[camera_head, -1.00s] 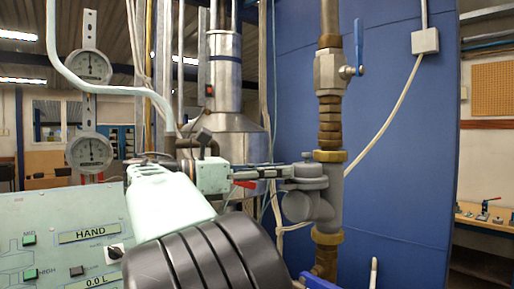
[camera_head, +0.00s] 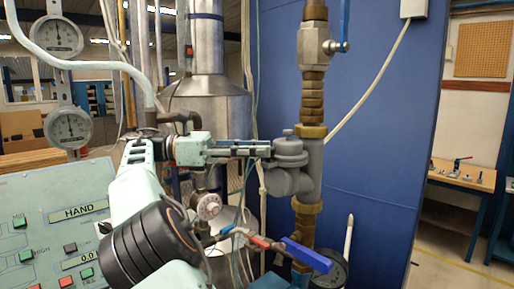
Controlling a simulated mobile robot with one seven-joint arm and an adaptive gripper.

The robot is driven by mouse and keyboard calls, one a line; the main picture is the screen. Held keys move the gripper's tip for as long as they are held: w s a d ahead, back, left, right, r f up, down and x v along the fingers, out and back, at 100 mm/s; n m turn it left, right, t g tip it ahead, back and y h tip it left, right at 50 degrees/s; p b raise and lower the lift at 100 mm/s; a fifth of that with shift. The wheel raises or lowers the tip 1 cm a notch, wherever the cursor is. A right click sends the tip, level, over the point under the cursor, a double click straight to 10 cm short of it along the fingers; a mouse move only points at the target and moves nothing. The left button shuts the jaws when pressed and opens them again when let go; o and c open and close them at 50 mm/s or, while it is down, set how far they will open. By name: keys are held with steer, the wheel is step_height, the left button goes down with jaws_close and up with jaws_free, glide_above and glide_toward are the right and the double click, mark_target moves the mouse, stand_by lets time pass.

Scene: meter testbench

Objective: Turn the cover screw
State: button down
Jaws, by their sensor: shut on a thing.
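The grey meter body (camera_head: 309,176), with a round cover (camera_head: 290,146), sits in the vertical brass pipe line at the centre right. My gripper (camera_head: 268,149) reaches in from the left, level with the cover. Its fingers lie close together, with their tips at the left side of the cover. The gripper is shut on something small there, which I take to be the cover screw. The fingertips hide the screw, so its shape and angle cannot be told.
A blue-handled valve (camera_head: 307,255) and red lever (camera_head: 260,242) lie below. Another blue handle (camera_head: 344,22) stands above. The control panel (camera_head: 50,225) fills the lower left. A steel cylinder (camera_head: 207,105) stands behind my gripper. The blue wall (camera_head: 385,150) is right of the pipe.

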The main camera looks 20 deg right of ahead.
steer(key=shift+r+m+g, duration=0.1)
steer(key=shift+m+g, duration=0.2)
stand_by(0.4)
steer(key=c, duration=1.6)
jaws_free()
steer(key=shift+s+n+t, duration=0.1)
steer(key=shift+n+t, duration=0.4)
steer(key=shift+t, duration=0.1)
steer(key=n+t+b, duration=0.1)
steer(key=t+b, duration=0.1)
steer(key=n+t+h+b, duration=0.1)
steer(key=t+b, duration=0.1)
steer(key=b, duration=0.1)
steer(key=s+n+t+b, duration=0.1)
steer(key=n+t+b, duration=0.1)
steer(key=shift+a+f+t, duration=0.1)
steer(key=shift+f+t, duration=0.2)
steer(key=shift+f, duration=0.05)
steer(key=n+t+b, duration=0.1)
steer(key=b, duration=0.1)
steer(key=t+b, duration=0.1)
steer(key=b, duration=0.2)
steer(key=n+t+b, duration=0.1)
steer(key=t+b, duration=0.1)
steer(key=b, duration=0.1)
steer(key=shift+s+n, duration=0.25)
steer(key=shift+n, duration=0.05)
